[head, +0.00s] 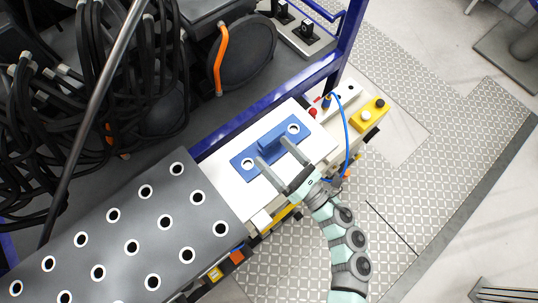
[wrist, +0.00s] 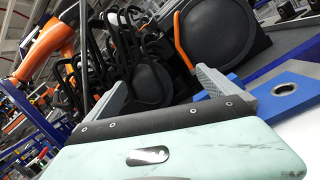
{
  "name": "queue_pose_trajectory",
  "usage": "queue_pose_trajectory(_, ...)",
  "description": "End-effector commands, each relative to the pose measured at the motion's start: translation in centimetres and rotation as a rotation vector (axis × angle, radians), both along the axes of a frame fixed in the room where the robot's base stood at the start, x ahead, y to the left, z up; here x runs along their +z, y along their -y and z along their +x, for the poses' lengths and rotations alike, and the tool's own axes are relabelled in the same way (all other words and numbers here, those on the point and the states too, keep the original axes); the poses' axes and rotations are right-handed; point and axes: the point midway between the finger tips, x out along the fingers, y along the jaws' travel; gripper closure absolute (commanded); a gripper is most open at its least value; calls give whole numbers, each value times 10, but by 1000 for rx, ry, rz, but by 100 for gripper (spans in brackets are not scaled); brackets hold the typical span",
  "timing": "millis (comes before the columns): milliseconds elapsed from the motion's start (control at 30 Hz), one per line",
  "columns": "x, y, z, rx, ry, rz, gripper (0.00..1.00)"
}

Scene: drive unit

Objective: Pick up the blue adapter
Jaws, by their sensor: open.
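The blue adapter (head: 248,152) is a flat blue plate with a white-rimmed hole near each end and a raised block in the middle. It lies on a white surface (head: 212,151) in the head view. My gripper (head: 272,151) is open and empty, with its two grey fingertips over the adapter's near edge, by the raised block. I cannot tell their exact height above the plate. In the wrist view, one end of the adapter with its hole (wrist: 285,90) shows to the right of my gripper (wrist: 158,76); the rest is mostly hidden behind the gripper.
A grey plate (head: 155,215) with several white-ringed holes lies at the lower left. A blue frame beam (head: 255,107) and black cables (head: 100,90) stand behind. A yellow button box (head: 369,113) and a thin blue cable (head: 347,140) are at the right.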

Motion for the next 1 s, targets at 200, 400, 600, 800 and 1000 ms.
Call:
queue_pose_trajectory(200, -77, 49, 12, -115, 128, -433, 0)
queue_pose_trajectory(400, -80, 42, 31, -125, 157, -505, 0)
queue_pose_trajectory(600, -79, 23, 52, -125, 155, -500, 0)
queue_pose_trajectory(800, -78, 12, 63, -124, 153, -499, 0)
queue_pose_trajectory(1000, -78, -7, 87, -126, 152, -498, 0)
